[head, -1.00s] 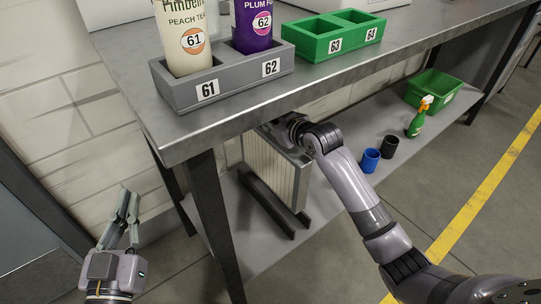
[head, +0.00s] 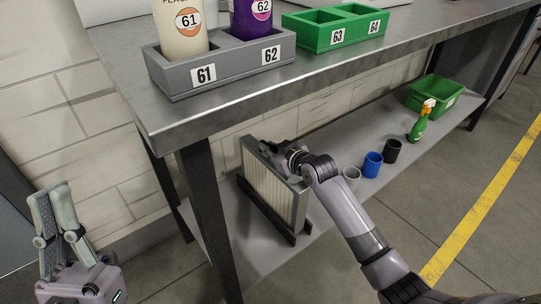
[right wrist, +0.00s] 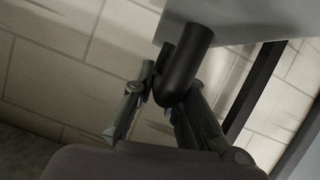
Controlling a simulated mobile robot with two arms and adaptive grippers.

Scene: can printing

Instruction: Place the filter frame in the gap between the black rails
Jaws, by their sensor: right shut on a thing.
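The filter frame (head: 268,187), a pale pleated panel with a grey rim, stands nearly upright under the bench top. Its lower edge is at the black rails (head: 262,213) on the lower shelf and looks to be between them. I cannot tell whether it rests fully on the shelf. My right gripper (head: 284,150) is at the frame's top and shut on it, with the fingertips partly hidden. In the right wrist view a dark rounded bar (right wrist: 180,70) is at the fingers. My left gripper (head: 54,190) is empty, left of the bench; its finger gap is unclear.
The steel bench top (head: 330,72) overhangs the frame, with a dark leg (head: 207,205) to its left. A grey cup (head: 352,177), blue cup (head: 372,165), black cup (head: 391,151), spray bottle (head: 420,122) and green bin (head: 435,92) stand right on the lower shelf (head: 330,190).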

